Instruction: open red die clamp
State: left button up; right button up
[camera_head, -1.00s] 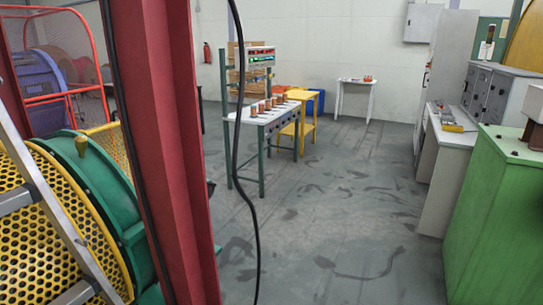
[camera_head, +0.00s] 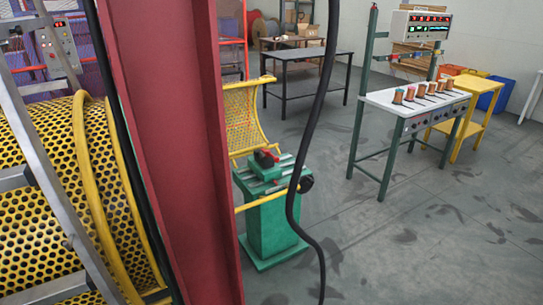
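A green pedestal (camera_head: 268,222) stands on the floor right of the red column in the head view. On its top sits a small red and black part (camera_head: 265,158), which may be the red die clamp. Whether it is open or shut is too small to tell. A black round knob (camera_head: 305,184) sticks out at the pedestal's right side, and a yellow bar (camera_head: 262,201) crosses its front. Neither of my grippers is in view.
A red column (camera_head: 175,130) and a hanging black cable (camera_head: 312,125) stand close in front. Yellow perforated guards (camera_head: 45,200) fill the left. A white test bench (camera_head: 415,101) with several spools stands at right. Floor between is clear.

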aim_at(270, 154)
jog(key=i+l, duration=0.2)
jog(key=l, duration=0.15)
jog(key=i+l, duration=0.2)
jog(key=l, duration=0.2)
jog(key=i+l+u, duration=0.1)
jog(key=i+l, duration=0.35)
jog(key=l, duration=0.3)
jog(key=i+l, duration=0.2)
jog(key=l, duration=0.2)
jog(key=i+l+u, duration=0.1)
jog(key=i, duration=0.35)
jog(key=i+l+u, duration=0.1)
jog(key=i+l, duration=0.25)
jog(key=i, duration=0.1)
